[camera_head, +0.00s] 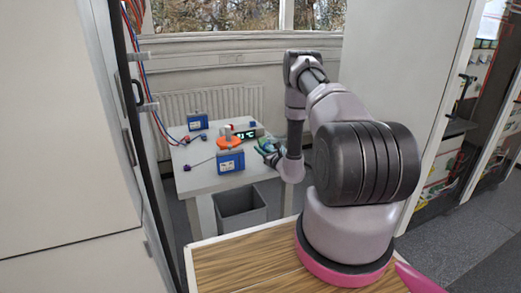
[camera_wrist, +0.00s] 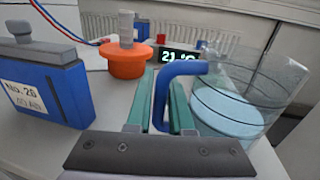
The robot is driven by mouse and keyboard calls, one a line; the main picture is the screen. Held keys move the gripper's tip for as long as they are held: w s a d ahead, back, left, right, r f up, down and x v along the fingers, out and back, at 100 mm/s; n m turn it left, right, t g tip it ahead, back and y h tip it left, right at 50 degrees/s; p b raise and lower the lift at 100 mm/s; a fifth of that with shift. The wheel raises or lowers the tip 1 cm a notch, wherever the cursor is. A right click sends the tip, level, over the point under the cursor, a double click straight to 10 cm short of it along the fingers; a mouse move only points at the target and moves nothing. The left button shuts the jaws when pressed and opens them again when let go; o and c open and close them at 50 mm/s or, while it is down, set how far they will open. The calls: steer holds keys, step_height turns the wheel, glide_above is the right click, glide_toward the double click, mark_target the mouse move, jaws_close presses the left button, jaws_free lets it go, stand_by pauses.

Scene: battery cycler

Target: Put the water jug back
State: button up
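The water jug (camera_wrist: 245,95) is clear with dark rings and a blue handle, and holds pale blue water. It is at the right in the wrist view. My gripper (camera_wrist: 163,95) has its two green fingers on either side of the handle and looks shut on it. In the head view the jug (camera_head: 267,146) shows small at the right edge of the white table, beside my gripper. Its base is hidden, so I cannot tell whether it touches the table.
On the white table (camera_head: 200,180) stand a near blue battery (camera_head: 231,162), a far blue battery (camera_head: 197,121), an orange container (camera_head: 228,141) and a green-digit display (camera_head: 247,133). A grey bin (camera_head: 240,207) stands below. A tall cabinet (camera_head: 60,130) borders the left.

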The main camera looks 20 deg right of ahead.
steer(key=shift+o, duration=1.2)
